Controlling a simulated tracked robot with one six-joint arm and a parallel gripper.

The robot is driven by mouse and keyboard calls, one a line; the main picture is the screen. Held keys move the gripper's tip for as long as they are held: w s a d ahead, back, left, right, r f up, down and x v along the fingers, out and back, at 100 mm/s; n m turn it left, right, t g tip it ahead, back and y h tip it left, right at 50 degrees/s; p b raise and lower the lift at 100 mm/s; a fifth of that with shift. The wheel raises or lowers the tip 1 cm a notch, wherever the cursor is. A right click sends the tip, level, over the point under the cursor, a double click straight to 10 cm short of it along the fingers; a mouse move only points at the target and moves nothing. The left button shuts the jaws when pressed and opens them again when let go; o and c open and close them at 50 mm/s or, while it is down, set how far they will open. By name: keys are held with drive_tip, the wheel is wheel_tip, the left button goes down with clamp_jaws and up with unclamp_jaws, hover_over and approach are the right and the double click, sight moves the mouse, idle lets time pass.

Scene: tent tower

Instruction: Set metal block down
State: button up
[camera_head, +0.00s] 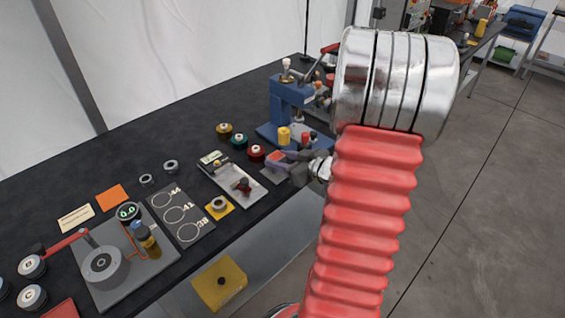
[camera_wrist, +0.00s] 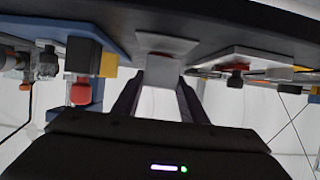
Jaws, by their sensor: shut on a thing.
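My gripper (camera_head: 290,162) reaches in over the front edge of the dark bench, between the blue press and the white tray. In the wrist view, where the bench shows along the top, my gripper (camera_wrist: 160,79) is shut on a pale metal block (camera_wrist: 160,69) between its two dark fingers. A light grey square plate (camera_wrist: 168,44) lies right at the block's far end. I cannot tell whether block and plate touch. The plate (camera_head: 271,177) shows partly below the gripper in the head view. The block cannot be made out clearly there.
The blue press (camera_head: 291,95) stands close behind the gripper. Coloured spools (camera_head: 239,140) and a white tray (camera_head: 232,180) lie to the left. Further left are a ring board (camera_head: 176,214) and a grey crank device (camera_head: 104,264).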

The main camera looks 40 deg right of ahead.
drive_tip(key=shift+f, duration=0.8)
drive_tip(key=o, duration=1.2)
drive_tip(key=shift+f, duration=0.1)
drive_tip(key=shift+s+r, duration=0.35)
drive_tip(key=shift+s, duration=0.2)
drive_tip(key=v, duration=1)
drive_tip(key=shift+s+r, duration=0.2)
drive_tip(key=shift+s, duration=0.15)
